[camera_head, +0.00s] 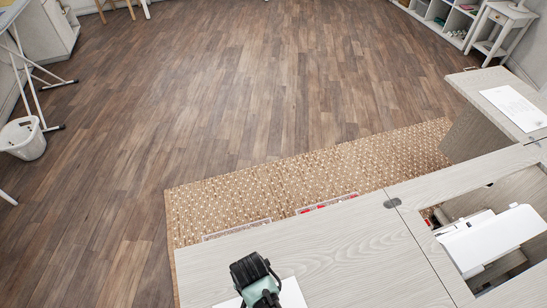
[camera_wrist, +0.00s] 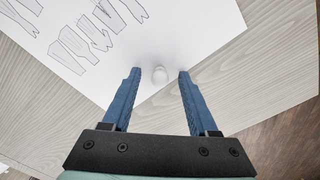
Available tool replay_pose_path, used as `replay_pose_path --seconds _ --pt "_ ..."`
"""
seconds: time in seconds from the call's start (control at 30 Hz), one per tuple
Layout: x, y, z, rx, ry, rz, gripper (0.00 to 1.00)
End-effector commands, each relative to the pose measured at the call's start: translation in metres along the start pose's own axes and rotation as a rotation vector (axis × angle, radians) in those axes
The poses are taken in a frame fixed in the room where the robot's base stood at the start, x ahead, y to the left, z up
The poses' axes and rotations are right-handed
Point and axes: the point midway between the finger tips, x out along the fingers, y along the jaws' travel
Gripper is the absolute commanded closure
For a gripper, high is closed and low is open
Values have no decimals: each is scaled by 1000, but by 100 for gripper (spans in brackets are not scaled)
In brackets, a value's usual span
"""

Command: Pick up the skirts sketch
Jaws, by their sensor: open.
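The skirts sketch (camera_wrist: 88,38) is a white sheet with grey outline drawings of pleated and flared shapes. It lies flat on the pale wood cabinet top, and part of it shows beside my gripper in the head view (camera_head: 292,294). My gripper (camera_wrist: 159,72) is open, with its two blue fingers over the sheet's near edge area and nothing held. A small whitish round spot (camera_wrist: 160,75) shows between the fingertips; I cannot tell what it is. In the head view my gripper (camera_head: 262,290) hides much of the sheet.
The cabinet top (camera_head: 340,262) is clear around the sheet. A white sewing machine (camera_head: 490,238) sits in an opening at right. Another paper (camera_head: 514,108) lies on the side leaf. A patterned rug (camera_head: 300,180) and open wood floor lie beyond. A white basket (camera_head: 22,140) stands far left.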

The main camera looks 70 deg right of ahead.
Motion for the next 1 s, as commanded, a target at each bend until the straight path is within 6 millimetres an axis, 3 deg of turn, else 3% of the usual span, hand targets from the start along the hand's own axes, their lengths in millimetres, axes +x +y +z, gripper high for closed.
replay_pose_path --seconds 0.1,0.43,0.77,1.0 --pt "0 0 0 0 0 0 40" --pt "0 0 0 0 0 0 100" --pt "-2 0 0 0 0 0 100" --pt "-30 0 0 0 1 -2 100"
